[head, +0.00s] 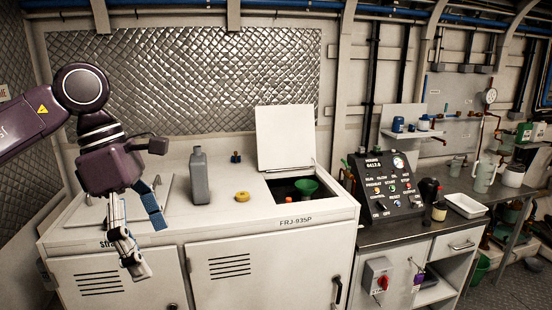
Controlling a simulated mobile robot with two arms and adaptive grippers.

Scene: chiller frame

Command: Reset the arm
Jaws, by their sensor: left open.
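My left arm comes in from the left, and its left gripper (144,240) hangs fingers down over the front left part of the white chiller cabinet (225,222). The gripper is open, with its fingers apart and nothing between them. One finger reaches below the cabinet's front top edge in the picture. My right gripper does not show.
A grey bottle (199,178), a yellow cap (242,196) and a dark fitting (235,157) are on the cabinet top. A raised lid (285,138) stands behind an opening with a green funnel (306,187). A control panel (385,185) stands to the right.

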